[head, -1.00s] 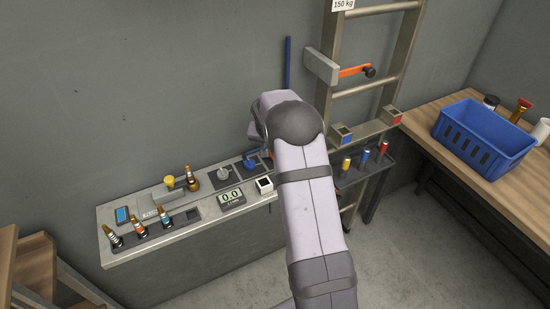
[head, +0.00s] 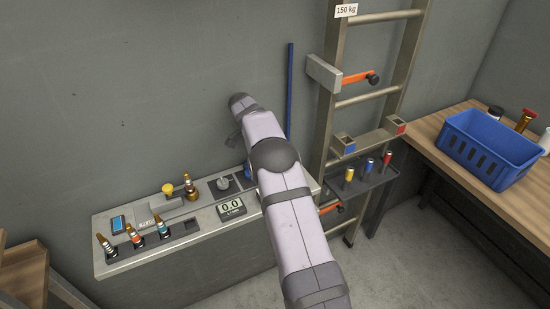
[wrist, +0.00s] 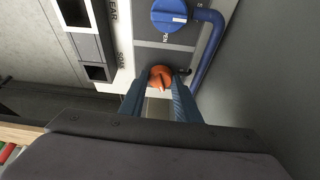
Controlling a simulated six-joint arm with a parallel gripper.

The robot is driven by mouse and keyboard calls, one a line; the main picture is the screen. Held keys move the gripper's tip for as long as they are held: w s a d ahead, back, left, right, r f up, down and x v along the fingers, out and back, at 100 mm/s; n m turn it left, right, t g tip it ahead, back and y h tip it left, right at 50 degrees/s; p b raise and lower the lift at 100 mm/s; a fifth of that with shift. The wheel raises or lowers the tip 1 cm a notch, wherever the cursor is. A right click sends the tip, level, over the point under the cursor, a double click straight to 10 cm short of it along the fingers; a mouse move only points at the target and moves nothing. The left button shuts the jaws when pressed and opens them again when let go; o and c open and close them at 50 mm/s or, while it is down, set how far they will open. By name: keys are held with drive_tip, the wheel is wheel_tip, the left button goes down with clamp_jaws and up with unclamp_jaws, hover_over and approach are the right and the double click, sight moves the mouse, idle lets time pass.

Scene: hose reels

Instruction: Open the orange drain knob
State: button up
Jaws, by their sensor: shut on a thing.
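The orange drain knob (wrist: 161,75) shows in the wrist view on the bench's panel, below a larger blue knob (wrist: 169,14). My gripper (wrist: 160,88) has its two blue-grey fingers on either side of the orange knob and is shut on it. The knob's raised ridge shows between the fingertips. Its lower part and any marking beside it are hidden. In the head view my arm covers the orange knob and my gripper.
A blue pipe (wrist: 209,45) runs close to the right of the knobs. In the head view the bench (head: 120,262) carries a display (head: 231,207), a grey knob (head: 222,184) and several bottle-like nozzles. A ladder (head: 365,100) with orange handles stands to the right.

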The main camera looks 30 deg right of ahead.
drive_tip(key=shift+w+m, duration=0.1)
drive_tip(key=shift+m, duration=0.5)
drive_tip(key=o, duration=1)
drive_tip(key=shift+o, duration=0.2)
drive_tip(key=v, duration=0.7)
drive_tip(key=shift+r+b, duration=0.2)
drive_tip(key=shift+b, duration=0.1)
drive_tip(key=shift+w, duration=0.1)
